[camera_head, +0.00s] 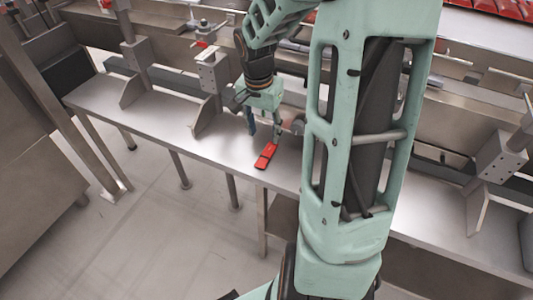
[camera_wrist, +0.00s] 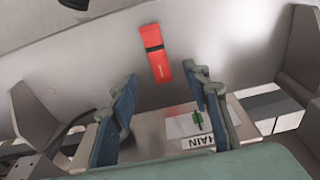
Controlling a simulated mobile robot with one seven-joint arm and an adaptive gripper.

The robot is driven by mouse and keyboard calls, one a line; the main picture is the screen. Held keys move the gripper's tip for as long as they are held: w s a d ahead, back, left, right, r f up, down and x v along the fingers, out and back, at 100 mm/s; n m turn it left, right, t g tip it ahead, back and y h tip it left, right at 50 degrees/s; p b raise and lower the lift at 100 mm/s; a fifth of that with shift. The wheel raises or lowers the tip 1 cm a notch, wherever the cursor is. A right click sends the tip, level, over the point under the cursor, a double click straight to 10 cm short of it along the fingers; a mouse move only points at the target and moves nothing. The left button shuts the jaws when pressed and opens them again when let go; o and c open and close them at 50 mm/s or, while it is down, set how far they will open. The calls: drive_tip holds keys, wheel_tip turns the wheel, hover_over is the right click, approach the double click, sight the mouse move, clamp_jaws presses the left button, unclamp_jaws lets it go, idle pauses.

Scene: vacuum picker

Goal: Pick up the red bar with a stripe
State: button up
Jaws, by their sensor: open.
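The red bar (camera_head: 266,156) lies on the metal table near its front edge in the head view. In the wrist view the red bar (camera_wrist: 155,54) shows a dark stripe across its middle and lies beyond the fingertips. My gripper (camera_head: 263,127) is open and empty above the table, close to the bar in the head view. In the wrist view my gripper (camera_wrist: 160,85) has its two blue-grey fingers wide apart, with the bar roughly centred ahead of the gap. No contact with the bar shows.
The metal table (camera_head: 170,120) runs along a conveyor line with upright brackets (camera_head: 212,75) at its back. A white card with printed letters (camera_wrist: 190,125) shows between the fingers in the wrist view. More red packs (camera_head: 500,8) lie at the far top right. The tabletop left of the bar is clear.

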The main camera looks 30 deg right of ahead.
sight(267, 153)
drive_tip(key=f, duration=0.2)
drive_tip(key=f+b, duration=0.1)
drive_tip(key=f, duration=0.2)
drive_tip(key=d+f+b, duration=0.1)
drive_tip(key=f, duration=0.2)
drive_tip(key=shift+f, duration=0.2)
drive_tip(key=shift+c, duration=0.6)
clamp_jaws()
drive_tip(key=shift+r, duration=0.15)
